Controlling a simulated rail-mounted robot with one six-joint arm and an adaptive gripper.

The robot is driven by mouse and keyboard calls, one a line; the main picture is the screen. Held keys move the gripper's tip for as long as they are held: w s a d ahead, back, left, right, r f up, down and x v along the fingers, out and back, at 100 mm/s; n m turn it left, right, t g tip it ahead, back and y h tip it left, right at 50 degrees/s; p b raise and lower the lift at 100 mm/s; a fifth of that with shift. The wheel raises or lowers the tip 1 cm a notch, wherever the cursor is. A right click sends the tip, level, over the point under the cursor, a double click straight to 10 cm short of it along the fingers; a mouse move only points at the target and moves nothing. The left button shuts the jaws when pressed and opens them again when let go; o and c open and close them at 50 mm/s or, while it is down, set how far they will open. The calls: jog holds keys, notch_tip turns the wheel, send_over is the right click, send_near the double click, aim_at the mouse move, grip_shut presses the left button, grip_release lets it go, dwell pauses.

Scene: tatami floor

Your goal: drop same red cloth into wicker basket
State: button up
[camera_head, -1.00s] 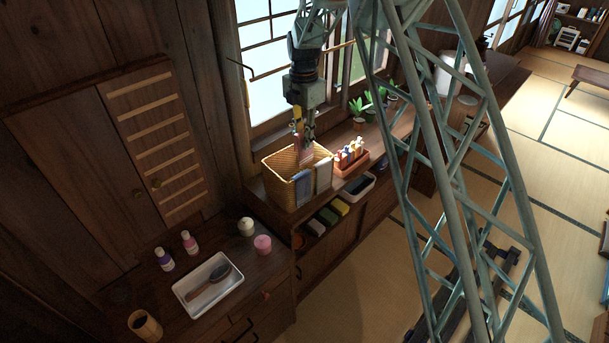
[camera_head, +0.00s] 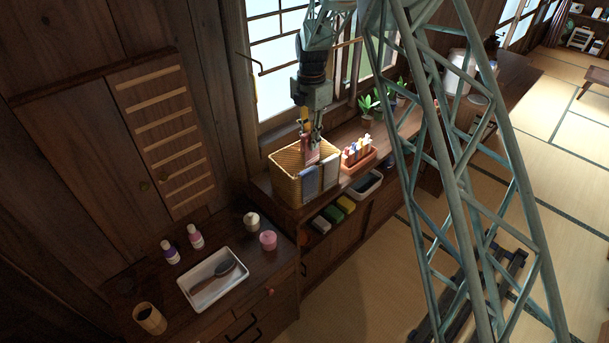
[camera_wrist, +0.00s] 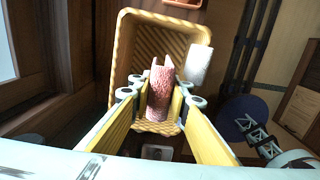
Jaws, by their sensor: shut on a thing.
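The wicker basket (camera_head: 287,186) stands on the wooden counter below the window, its top open. My gripper (camera_head: 313,143) points down over the basket and is shut on the red cloth (camera_head: 309,157). In the wrist view the red cloth (camera_wrist: 159,92) hangs folded between the two fingers, over the basket opening. The basket's woven inside (camera_wrist: 150,40) shows beyond it. The cloth's lower end is partly hidden, so I cannot tell how far it reaches inside.
A blue cloth (camera_head: 308,184) and a pale cloth (camera_head: 330,170) hang over the basket's front rim. Potted plants (camera_head: 366,105) stand behind.

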jog(key=shift+f+b, duration=0.7)
jog(key=shift+f, duration=1.35)
jog(key=o, duration=0.9)
jog(key=shift+r, duration=0.1)
jog(key=shift+r, duration=5.9)
jog(key=shift+r, duration=0.1)
